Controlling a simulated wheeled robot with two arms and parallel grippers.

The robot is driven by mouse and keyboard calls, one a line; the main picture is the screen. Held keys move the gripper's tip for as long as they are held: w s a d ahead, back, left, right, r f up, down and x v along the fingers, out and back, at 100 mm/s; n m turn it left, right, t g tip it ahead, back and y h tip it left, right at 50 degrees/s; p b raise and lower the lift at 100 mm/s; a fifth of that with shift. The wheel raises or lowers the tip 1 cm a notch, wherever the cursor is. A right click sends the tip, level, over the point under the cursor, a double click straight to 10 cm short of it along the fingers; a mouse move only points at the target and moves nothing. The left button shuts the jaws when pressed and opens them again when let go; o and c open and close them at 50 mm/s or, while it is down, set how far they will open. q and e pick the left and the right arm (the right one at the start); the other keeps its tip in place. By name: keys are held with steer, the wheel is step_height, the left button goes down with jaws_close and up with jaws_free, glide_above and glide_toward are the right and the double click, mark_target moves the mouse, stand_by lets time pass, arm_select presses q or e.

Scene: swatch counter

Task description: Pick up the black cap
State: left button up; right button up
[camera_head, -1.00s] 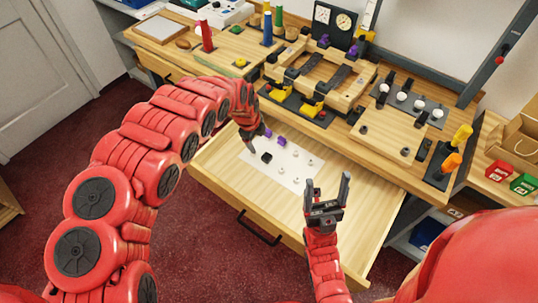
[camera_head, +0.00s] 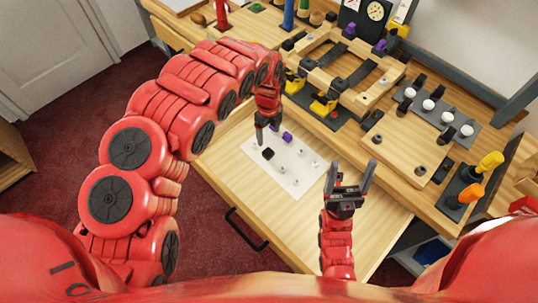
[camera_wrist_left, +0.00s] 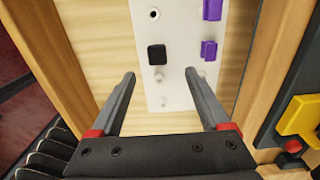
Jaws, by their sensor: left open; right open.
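The black cap (camera_head: 268,153) is a small dark block on a white sheet (camera_head: 299,184) in the open drawer. In the left wrist view the black cap (camera_wrist_left: 157,54) lies just beyond the fingertips, roughly centred between them. My left gripper (camera_head: 264,138) points down over the drawer beside the cap; in the left wrist view my left gripper (camera_wrist_left: 160,74) is open with nothing between its fingers. My right gripper (camera_head: 351,168) is open and empty over the right part of the drawer, fingers pointing up in the picture.
Purple pieces (camera_wrist_left: 209,50) and several small pale pegs share the sheet near the cap. The wooden drawer's side wall (camera_wrist_left: 78,35) runs close to my left gripper. The counter (camera_head: 395,135) above holds wooden fixtures, yellow clamps (camera_head: 323,105) and orange-yellow handles (camera_head: 489,161).

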arm_select(q)
steer(key=p, duration=0.1)
glide_above(268, 152)
steer(key=f, duration=0.5)
steer(key=shift+w+d, duration=0.25)
steer(key=shift+w, duration=0.15)
steer(key=shift+f, duration=0.45)
steer(key=shift+f+p, duration=0.3)
steer(key=shift+p, duration=0.05)
steer(key=f, duration=0.2)
steer(key=f+p, duration=0.1)
steer(key=shift+s+a+f, duration=0.1)
steer(key=shift+s+f, duration=0.15)
steer(key=shift+s, duration=0.05)
steer(key=shift+a+f, duration=0.1)
steer(key=shift+f, duration=0.5)
jaws_close()
